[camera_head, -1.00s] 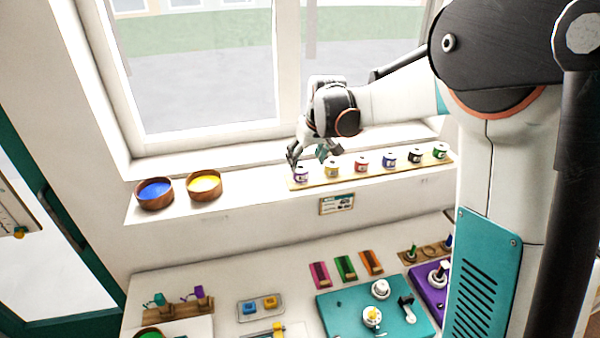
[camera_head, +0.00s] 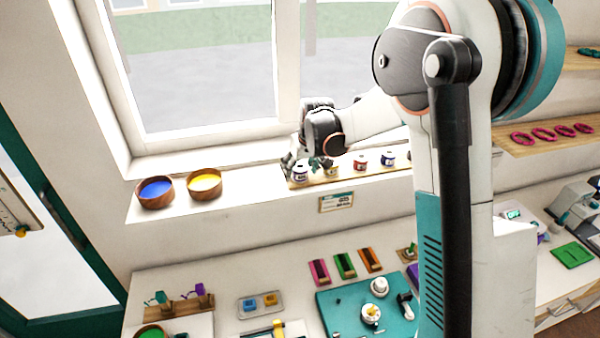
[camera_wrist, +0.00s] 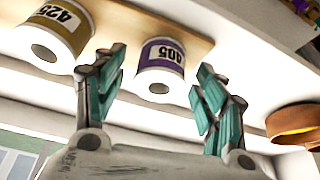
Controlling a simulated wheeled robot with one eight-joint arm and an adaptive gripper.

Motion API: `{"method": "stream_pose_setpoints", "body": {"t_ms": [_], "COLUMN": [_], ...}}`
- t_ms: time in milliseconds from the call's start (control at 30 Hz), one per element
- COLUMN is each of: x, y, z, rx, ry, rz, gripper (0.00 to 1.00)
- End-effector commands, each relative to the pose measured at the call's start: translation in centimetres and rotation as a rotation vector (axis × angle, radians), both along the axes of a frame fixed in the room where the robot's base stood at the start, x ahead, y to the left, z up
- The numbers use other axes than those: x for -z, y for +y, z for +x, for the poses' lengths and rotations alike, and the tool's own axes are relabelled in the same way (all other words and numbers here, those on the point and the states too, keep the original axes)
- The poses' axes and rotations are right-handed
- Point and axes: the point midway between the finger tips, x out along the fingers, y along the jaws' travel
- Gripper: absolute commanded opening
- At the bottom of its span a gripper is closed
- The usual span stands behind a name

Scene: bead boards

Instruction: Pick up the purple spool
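The purple spool (camera_wrist: 161,67) is white with a purple band and a label reading 405. It stands at the left end of the wooden strip on the window sill. In the wrist view it is between the two teal fingers of my gripper (camera_wrist: 158,95), with a gap on each side. My gripper is open and empty. In the head view, my gripper (camera_head: 300,165) is right at the purple spool (camera_head: 299,175), which its fingers partly cover.
A yellow-banded spool (camera_wrist: 55,35) stands close beside it, near one finger. Other spools, red (camera_head: 360,161) and blue (camera_head: 388,158), continue rightward along the strip. Wooden bowls of blue (camera_head: 155,192) and yellow (camera_head: 204,184) beads sit left on the sill. The window is behind.

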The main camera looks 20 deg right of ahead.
Motion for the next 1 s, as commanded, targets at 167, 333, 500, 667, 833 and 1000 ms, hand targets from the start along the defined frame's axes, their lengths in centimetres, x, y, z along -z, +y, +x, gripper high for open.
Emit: {"method": "stream_pose_setpoints", "body": {"t_ms": [167, 333, 500, 667, 833, 1000], "x": [0.0, 0.0, -0.1, -0.6, -2.4, -5.7], "y": [0.0, 0.0, 0.0, 0.0, 0.0, 0.0], "z": [0.0, 0.0, 0.0, 0.0, 0.0, -0.1], "rx": [0.000, 0.000, 0.000, 0.000, 0.000, 0.000], "ry": [0.000, 0.000, 0.000, 0.000, 0.000, 0.000], "rz": [0.000, 0.000, 0.000, 0.000, 0.000, 0.000], "gripper": [0.27, 0.17, 0.17, 0.17, 0.17, 0.17]}}
